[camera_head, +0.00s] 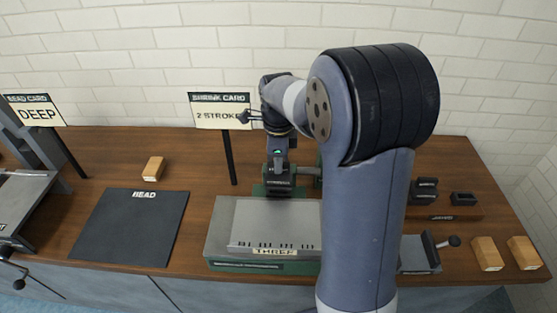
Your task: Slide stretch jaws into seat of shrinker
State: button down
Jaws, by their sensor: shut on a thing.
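The green shrinker (307,172) stands at the back middle of the bench, partly hidden behind my arm. My gripper (279,177) points down over its seat, shut on a small dark block that looks like the stretch jaws (279,183). The dark block is at or just above the seat; contact and how far in it sits are too small to tell. More dark jaw blocks (424,191) rest on a wooden board at the right.
A grey plate marked THREE (275,222) lies on a green base in front of the shrinker. A SHRINK CARD sign (220,111) stands left of it. More wooden blocks (487,254) sit right.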

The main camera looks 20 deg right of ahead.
aim_at(279, 177)
jog(key=shift+f+b, duration=1.15)
jog(key=shift+f, duration=0.6)
jog(key=c, duration=1.3)
grip_release()
jog(key=shift+s+f, duration=0.1)
notch_tip(279, 177, up, 11)
notch_tip(279, 177, down, 11)
jog(key=shift+r, duration=0.1)
jog(key=shift+r+p, duration=0.35)
jog(key=shift+r, duration=0.1)
jog(key=shift+f, duration=0.1)
